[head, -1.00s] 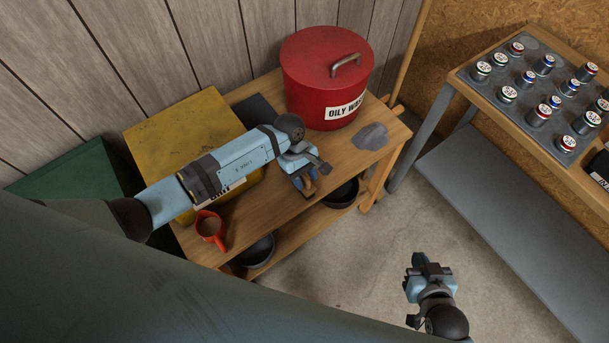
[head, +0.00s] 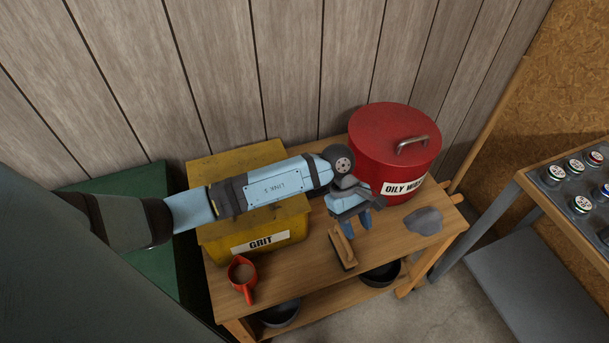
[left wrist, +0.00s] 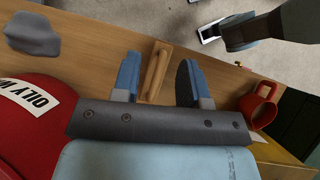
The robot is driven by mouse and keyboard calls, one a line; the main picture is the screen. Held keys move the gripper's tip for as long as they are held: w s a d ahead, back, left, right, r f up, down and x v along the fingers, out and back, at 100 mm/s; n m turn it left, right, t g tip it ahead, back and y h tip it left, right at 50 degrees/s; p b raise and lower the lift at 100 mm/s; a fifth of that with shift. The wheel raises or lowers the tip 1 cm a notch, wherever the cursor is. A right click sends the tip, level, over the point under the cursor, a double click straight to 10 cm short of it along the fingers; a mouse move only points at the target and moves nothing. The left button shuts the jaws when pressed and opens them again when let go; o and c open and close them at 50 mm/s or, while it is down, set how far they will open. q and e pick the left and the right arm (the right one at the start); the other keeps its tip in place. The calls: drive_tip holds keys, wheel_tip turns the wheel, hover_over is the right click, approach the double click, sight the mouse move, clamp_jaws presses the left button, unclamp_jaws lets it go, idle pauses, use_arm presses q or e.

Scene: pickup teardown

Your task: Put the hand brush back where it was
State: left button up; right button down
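The hand brush (head: 343,249), a narrow wooden block with a raised handle, lies on the wooden bench top (head: 310,268) near its front edge. It also shows in the left wrist view (left wrist: 156,74), between the spread fingers in the picture. My left gripper (head: 353,220) is open and empty. In the head view its blue fingertips are just above and right of the brush, apparently clear of it.
The red oily-waste can (head: 397,150) stands behind the gripper, a grey rag (head: 424,220) to the right. The yellow grit box (head: 255,238) and a red mug (head: 241,274) are left of the brush. Dark bowls (head: 380,274) sit on the lower shelf.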

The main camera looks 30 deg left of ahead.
use_arm(q)
drive_tip(key=s+d+r+n+t+h, duration=0.55)
drive_tip(key=d+n+h, duration=0.35)
drive_tip(key=n+h, duration=0.4)
drive_tip(key=a+f+n+t+y, duration=0.1)
drive_tip(key=a+n+t+y, duration=0.45)
drive_tip(key=n, duration=0.75)
drive_tip(key=a+n+t+y, duration=0.3)
drive_tip(key=n+t, duration=0.5)
drive_tip(key=n, duration=0.5)
drive_tip(key=s+a+f+n+g+y, duration=0.5)
drive_tip(key=s+f+n, duration=0.6)
drive_tip(key=n, duration=0.7)
drive_tip(key=a+f+y, duration=0.1)
drive_tip(key=a+y, duration=0.1)
drive_tip(key=shift+a+f, duration=0.15)
drive_tip(key=shift+a, duration=0.25)
wheel_tip(320, 180, up, 3)
drive_tip(key=p, duration=0.3)
drive_tip(key=shift+a+y, duration=0.15)
drive_tip(key=shift+y, duration=0.1)
